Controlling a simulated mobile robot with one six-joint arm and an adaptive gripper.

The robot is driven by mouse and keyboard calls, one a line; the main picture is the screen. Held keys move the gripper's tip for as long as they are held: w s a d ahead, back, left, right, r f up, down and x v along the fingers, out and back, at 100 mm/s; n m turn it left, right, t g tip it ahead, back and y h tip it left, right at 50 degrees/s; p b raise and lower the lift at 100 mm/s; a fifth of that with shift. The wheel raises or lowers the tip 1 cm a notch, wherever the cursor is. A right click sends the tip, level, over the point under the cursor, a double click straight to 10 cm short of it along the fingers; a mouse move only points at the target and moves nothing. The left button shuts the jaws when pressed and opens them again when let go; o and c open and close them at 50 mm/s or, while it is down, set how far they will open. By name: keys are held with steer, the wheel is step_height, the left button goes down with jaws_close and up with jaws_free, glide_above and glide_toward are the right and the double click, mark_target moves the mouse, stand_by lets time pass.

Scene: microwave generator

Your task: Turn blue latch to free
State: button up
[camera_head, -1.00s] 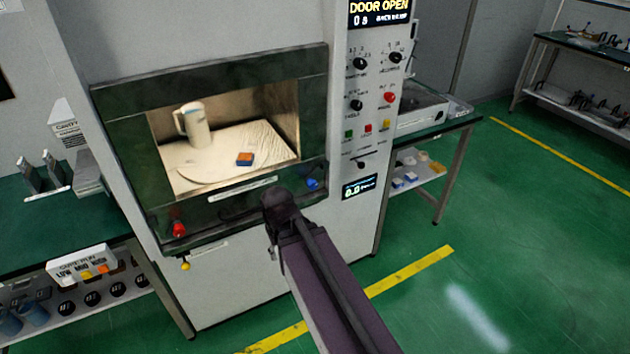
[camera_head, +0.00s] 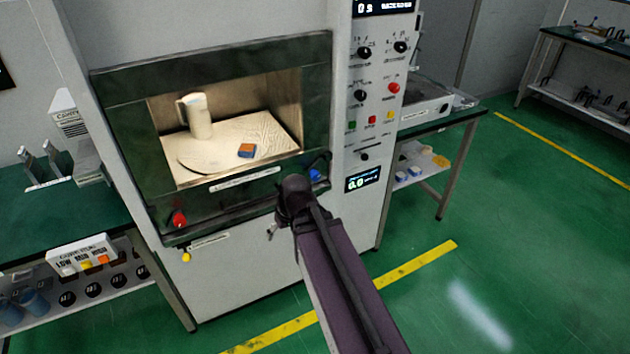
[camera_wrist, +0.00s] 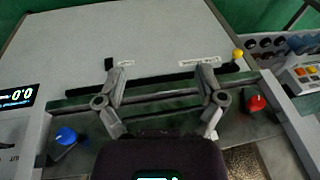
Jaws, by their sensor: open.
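The blue latch (camera_head: 315,175) is a small blue knob at the lower right of the microwave generator's dark door frame (camera_head: 221,202). In the wrist view the blue latch (camera_wrist: 66,136) is at the lower left, outside my gripper's fingers. My gripper (camera_wrist: 158,72) is open and empty, its two fingers spread in front of the machine's lower front. In the head view my arm's end is just left of and below the blue latch, and the fingers are mostly hidden. A gap shows between the left finger and the latch.
A red knob (camera_head: 179,219) is at the frame's lower left, with a yellow knob (camera_head: 186,257) below it. The open chamber holds a white jug (camera_head: 197,116) and an orange-blue block (camera_head: 246,151). The control panel (camera_head: 372,100) is at right. Floor in front is clear.

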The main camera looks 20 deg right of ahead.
steer(key=w+d+t+y+b, duration=0.2)
steer(key=w+d+t+b, duration=0.4)
steer(key=d, duration=0.3)
steer(key=m+t+h+b, duration=0.2)
steer(key=t+h, duration=0.1)
steer(key=t, duration=0.2)
glide_toward(317, 177)
steer(key=s, duration=0.3)
steer(key=shift+w+d+r, duration=0.15)
steer(key=shift+d+r, duration=0.1)
steer(key=shift+r, duration=0.25)
steer(key=b+x, duration=0.2)
steer(key=x, duration=0.5)
steer(key=b+x, duration=0.3)
steer(key=x, duration=0.4)
steer(key=shift+a+r, duration=0.15)
steer(key=shift+a, duration=0.05)
